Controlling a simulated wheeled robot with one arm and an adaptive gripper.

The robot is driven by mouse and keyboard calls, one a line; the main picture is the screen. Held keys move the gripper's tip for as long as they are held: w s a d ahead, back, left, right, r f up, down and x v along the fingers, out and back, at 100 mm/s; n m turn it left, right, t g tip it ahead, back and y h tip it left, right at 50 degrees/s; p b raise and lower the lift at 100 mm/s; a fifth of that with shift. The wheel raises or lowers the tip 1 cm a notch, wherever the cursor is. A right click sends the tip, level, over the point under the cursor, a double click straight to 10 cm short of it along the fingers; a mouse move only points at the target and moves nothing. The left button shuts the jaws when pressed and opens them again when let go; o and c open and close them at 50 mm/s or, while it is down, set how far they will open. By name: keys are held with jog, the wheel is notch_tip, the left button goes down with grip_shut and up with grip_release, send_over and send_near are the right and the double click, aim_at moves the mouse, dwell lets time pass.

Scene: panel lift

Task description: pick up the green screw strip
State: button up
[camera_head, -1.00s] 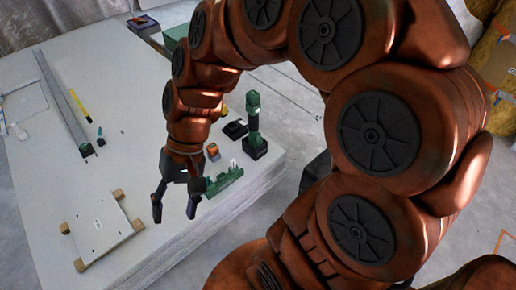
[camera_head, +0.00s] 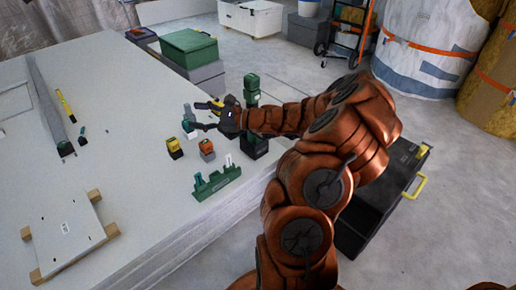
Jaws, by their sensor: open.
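The green screw strip (camera_head: 217,183) lies near the right edge of the white panel stack, with small upright pieces on it. My gripper (camera_head: 197,115) is beyond the strip, higher in the picture, and points left. Its fingers are spread apart and I see nothing held between them. The gripper is apart from the strip, and the strip is in plain view.
The white panel stack (camera_head: 135,140) carries a yellow-and-black item (camera_head: 174,148), an orange-topped item (camera_head: 207,149) and a green tool (camera_head: 251,90) close to my gripper. A small board on wooden blocks (camera_head: 68,232) lies front left. A black case (camera_head: 382,195) stands on the floor right.

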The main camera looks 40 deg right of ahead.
jog(key=s+d+f+m+t+h+b, duration=0.2)
jog(key=s+d+f+m+h+b, duration=0.3)
jog(key=d+f, duration=0.7)
jog(key=s+d+f+m+t+h+b, duration=0.1)
jog(key=d+f+m+t+h+b, duration=0.1)
jog(key=d+f+m+h, duration=0.9)
jog(key=w+d+n+y+b, duration=0.1)
jog(key=w, duration=0.1)
jog(key=w+d+r+n+y+b, duration=0.1)
jog(key=w+y, duration=0.1)
jog(key=w+d+n+y+b, duration=0.1)
jog(key=w, duration=0.1)
jog(key=shift+w+d+r+y+b, duration=0.3)
jog(key=shift+b, duration=0.1)
jog(key=shift+w+r, duration=0.15)
jog(key=shift+w, duration=0.2)
grip_shut()
